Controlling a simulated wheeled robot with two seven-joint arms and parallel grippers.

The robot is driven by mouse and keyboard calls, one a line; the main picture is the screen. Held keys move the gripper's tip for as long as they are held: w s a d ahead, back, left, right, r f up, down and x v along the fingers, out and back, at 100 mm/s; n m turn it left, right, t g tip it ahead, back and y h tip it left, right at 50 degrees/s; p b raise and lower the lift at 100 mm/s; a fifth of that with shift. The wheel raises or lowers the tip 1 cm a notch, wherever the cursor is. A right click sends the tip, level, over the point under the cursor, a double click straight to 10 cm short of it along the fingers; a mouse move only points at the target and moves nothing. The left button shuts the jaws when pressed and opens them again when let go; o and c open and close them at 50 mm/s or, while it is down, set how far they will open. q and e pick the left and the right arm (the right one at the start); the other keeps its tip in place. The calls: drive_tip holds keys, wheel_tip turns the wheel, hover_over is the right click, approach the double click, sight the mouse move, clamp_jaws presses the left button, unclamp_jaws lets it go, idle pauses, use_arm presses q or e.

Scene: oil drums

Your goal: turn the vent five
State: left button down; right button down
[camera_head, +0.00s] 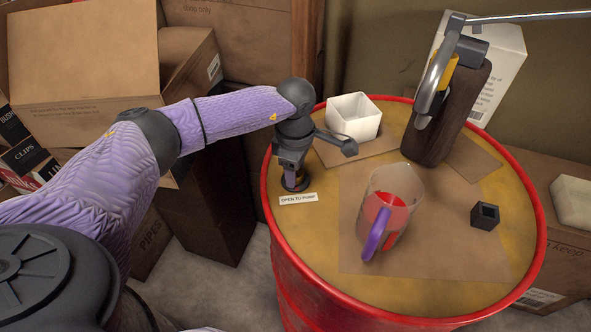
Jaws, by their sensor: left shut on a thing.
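My left gripper (292,172) reaches in from the left and points down at the drum top. It is shut on the vent (294,183), a small dark round fitting near the drum's left rim. The gripper covers most of the vent, so how far it is turned cannot be told. A white label (298,199) reading "OPEN TO PUMP" lies just in front of it. The vent sits on a yellow drum (310,232) with a red rim. My right gripper is not in view.
A clear jug (408,185) with red contents and a purple handle stands mid-drum. A dark pump (452,115) with a metal lever stands behind it. A white open box (354,114) is right of my gripper; a small black cube (485,215) is at right. Cardboard boxes (85,55) crowd the left.

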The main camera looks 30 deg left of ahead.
use_arm(q)
drive_tip(key=shift+m+b, duration=0.3)
drive_tip(key=shift+m, duration=1)
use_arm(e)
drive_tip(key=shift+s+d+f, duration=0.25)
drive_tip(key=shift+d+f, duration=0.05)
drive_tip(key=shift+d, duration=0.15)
use_arm(q)
drive_tip(key=shift+r+m, duration=0.1)
drive_tip(key=shift+m, duration=0.2)
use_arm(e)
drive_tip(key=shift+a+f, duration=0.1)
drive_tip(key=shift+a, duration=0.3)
use_arm(q)
drive_tip(key=shift+c, duration=1)
unclamp_jaws()
drive_tip(key=shift+o, duration=0.2)
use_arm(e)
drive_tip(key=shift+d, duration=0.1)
